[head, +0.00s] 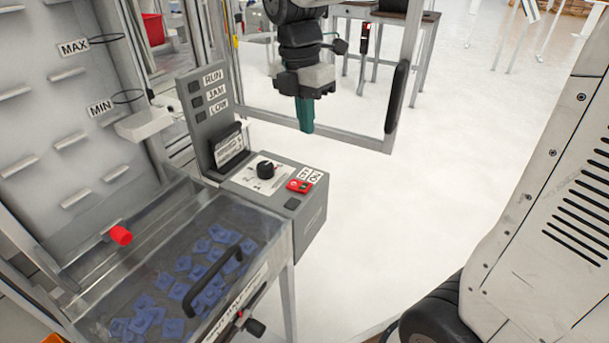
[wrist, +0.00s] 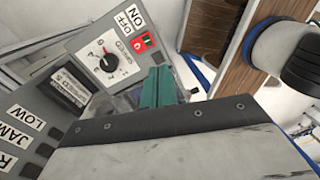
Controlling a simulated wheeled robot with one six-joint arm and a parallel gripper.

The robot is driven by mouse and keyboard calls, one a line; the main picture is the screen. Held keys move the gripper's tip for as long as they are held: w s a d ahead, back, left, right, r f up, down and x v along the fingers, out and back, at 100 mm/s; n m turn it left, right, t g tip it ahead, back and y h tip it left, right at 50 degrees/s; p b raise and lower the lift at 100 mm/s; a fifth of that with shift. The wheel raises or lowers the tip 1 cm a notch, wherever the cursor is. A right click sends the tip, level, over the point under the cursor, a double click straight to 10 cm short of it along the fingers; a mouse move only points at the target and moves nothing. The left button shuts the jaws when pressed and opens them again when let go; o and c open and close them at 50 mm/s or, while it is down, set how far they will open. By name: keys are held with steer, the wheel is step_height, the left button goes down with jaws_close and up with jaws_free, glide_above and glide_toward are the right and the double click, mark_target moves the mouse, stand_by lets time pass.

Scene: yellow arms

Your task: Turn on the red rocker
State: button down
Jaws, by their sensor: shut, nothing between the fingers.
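The red rocker (head: 299,186) sits on the top face of a grey control box (head: 310,222), beside the OFF and ON labels. It also shows in the wrist view (wrist: 146,41), beyond my fingertips. Which way it is tipped is too small to tell. My gripper (head: 306,130) hangs pointing down, above and behind the control box in the head view, apart from it. Its green fingers are shut with nothing between them; they also show in the wrist view (wrist: 157,80).
A black knob (head: 266,169) stands left of the rocker, and an upright panel (head: 205,115) labelled RUN, JAM and LOW rises behind it. A clear-lidded bin (head: 180,270) of blue pieces lies in front. A metal frame with a black handle (head: 397,96) stands right of my gripper.

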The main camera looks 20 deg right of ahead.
mark_target(306, 187)
steer(key=w+n, duration=0.1)
steer(key=n, duration=0.1)
steer(key=w+f, duration=0.1)
steer(key=shift+w+a+n, duration=0.3)
steer(key=shift+a+n, duration=0.1)
steer(key=f, duration=0.4)
steer(key=s+f, duration=0.1)
steer(key=f, duration=0.4)
steer(key=d+f, duration=0.1)
steer(key=f, duration=0.4)
steer(key=shift+s, duration=0.2)
